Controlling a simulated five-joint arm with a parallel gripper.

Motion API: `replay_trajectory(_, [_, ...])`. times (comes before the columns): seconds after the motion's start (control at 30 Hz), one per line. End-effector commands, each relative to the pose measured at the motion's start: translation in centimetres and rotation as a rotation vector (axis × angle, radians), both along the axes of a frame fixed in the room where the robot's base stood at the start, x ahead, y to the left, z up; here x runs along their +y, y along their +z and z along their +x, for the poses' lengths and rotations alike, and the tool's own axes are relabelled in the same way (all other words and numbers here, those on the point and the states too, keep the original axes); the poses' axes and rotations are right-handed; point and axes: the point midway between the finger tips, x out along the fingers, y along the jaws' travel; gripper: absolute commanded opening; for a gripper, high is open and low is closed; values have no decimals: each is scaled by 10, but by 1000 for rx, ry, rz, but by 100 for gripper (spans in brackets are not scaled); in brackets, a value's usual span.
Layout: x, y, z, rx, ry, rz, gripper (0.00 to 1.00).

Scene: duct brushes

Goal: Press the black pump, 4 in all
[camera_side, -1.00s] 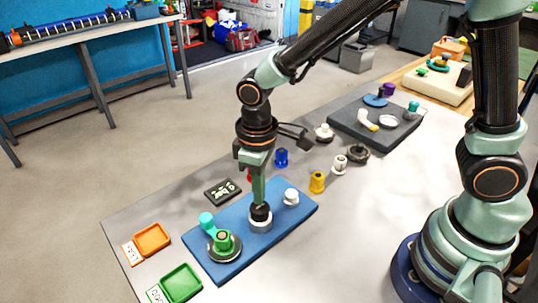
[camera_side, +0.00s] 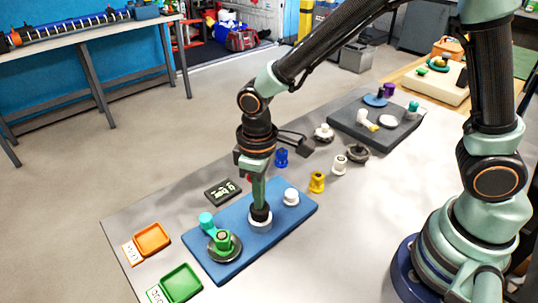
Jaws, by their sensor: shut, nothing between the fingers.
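The black pump (camera_side: 261,213) stands in a white collar (camera_side: 261,225) near the middle of the blue board (camera_side: 232,266). My gripper (camera_side: 259,203) is shut and points straight down over the pump. Its fingertips are at the pump's top and appear to touch it. The fingers hide part of the pump's top, so how far it is pressed down cannot be told.
On the blue board, a green part on a dark disc (camera_side: 224,245) and a teal knob (camera_side: 206,219) stand left, a white knob (camera_side: 291,197) right. Orange (camera_side: 152,239) and green (camera_side: 181,283) trays lie left. A black sign (camera_side: 222,191) lies behind. Yellow (camera_side: 317,182) and blue (camera_side: 281,158) pieces stand right.

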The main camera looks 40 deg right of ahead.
Motion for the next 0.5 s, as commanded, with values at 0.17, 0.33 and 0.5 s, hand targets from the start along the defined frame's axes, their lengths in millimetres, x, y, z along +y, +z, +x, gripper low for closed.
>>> replay_trajectory(0.17, [0, -7, -1, 3, 0, -1, 0])
replay_trajectory(0.33, [0, -13, -1, 2, 0, -1, 0])
replay_trajectory(0.5, [0, -20, -1, 3, 0, -1, 0])
